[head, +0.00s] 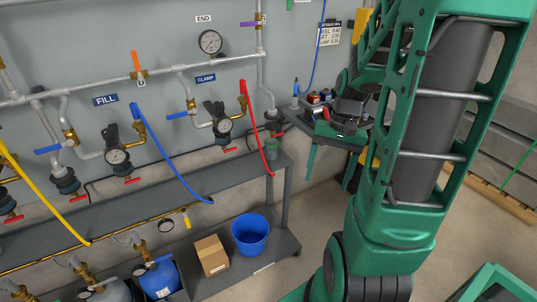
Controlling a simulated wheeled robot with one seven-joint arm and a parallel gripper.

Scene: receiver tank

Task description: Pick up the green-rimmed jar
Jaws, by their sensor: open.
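A small grey-green jar (271,149) with a green rim stands upright near the right end of the grey shelf (220,178), just right of the hanging red hose. My gripper (335,120) is the dark end of my green arm, to the right of the jar and apart from it. It is open, and I see nothing held in it. It overlaps a small work surface in the picture, so its fingers are hard to make out.
Valves and gauges line the wall above the shelf. The red hose (256,125) and blue hose (172,172) hang over it. A blue bucket (250,234) and cardboard box (211,255) stand on the lower shelf. Small items (315,98) lie beside my gripper.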

